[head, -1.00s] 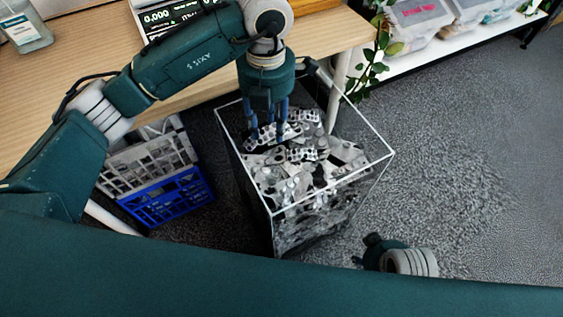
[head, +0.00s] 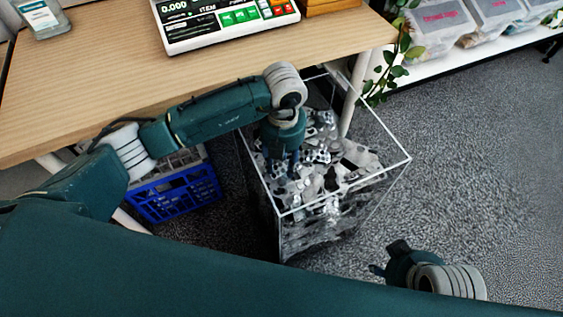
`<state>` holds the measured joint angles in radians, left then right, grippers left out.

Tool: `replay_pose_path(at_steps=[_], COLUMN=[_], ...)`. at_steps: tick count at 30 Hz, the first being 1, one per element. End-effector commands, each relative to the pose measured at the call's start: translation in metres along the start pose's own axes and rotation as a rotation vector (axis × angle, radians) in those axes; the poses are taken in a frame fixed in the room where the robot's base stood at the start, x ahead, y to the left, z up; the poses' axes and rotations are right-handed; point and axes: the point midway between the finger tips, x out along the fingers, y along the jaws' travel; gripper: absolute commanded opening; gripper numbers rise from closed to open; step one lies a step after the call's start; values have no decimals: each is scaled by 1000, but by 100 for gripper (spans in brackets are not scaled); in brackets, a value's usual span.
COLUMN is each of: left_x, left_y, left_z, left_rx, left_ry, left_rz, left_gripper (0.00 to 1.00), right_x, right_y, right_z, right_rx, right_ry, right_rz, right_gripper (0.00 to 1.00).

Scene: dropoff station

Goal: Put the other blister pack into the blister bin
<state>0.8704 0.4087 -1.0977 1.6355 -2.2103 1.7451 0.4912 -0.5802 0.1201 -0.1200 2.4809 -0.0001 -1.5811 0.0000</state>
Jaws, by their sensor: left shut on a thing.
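The blister bin (head: 345,192) is a clear, white-rimmed box on the floor, filled with silvery and dark blister packs (head: 316,156). My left gripper (head: 283,166) points down inside the bin's rim, over its left part. It is shut on a blister pack, which is mostly hidden by the fingers and hard to tell from the packs around it. I cannot tell whether the held pack touches the pile. My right gripper (head: 378,270) shows only in part at the lower right, outside the bin; its fingers are too little seen to tell their state.
A wooden table (head: 100,85) with a scale (head: 225,20) stands behind the bin. A blue crate (head: 175,195) is left of the bin, partly under my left arm. A plant (head: 395,65) and a white shelf with clear boxes (head: 440,25) stand at upper right. Carpet at right is clear.

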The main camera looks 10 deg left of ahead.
Motion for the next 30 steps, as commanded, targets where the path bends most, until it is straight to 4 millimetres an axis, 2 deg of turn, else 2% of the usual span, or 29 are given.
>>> replay_pose_path(at_steps=[8, 9, 12, 20, 23, 28, 29, 30], left_x=[2, 1, 1, 0, -6, -33, -40, -49], left_y=[0, 0, 0, 0, 0, 1, 1, 1], left_z=[1, 1, 1, 1, 1, 2, 2, 2], left_rx=[0, 0, 0, 0, 0, 1, 0, 1], left_ry=[-2, -2, -2, -2, -3, -6, -7, -6], left_rz=[1, 1, 0, 1, 1, 2, 3, 2], left_gripper=[29, 39, 55, 55, 55, 55, 55, 55], right_x=[2, 2, 1, 1, -2, -8, -6, 7], right_y=[0, 0, 0, 0, 0, 0, 0, 0], right_z=[1, 1, 1, 1, 0, -3, -4, -3], right_rx=[0, 0, 0, 0, 0, -1, 0, 0], right_ry=[0, -1, -1, -1, -1, 2, 3, -5], right_rz=[0, 0, 0, 0, 0, 0, -1, -1], right_gripper=[40, 40, 40, 40, 40, 40, 40, 40])
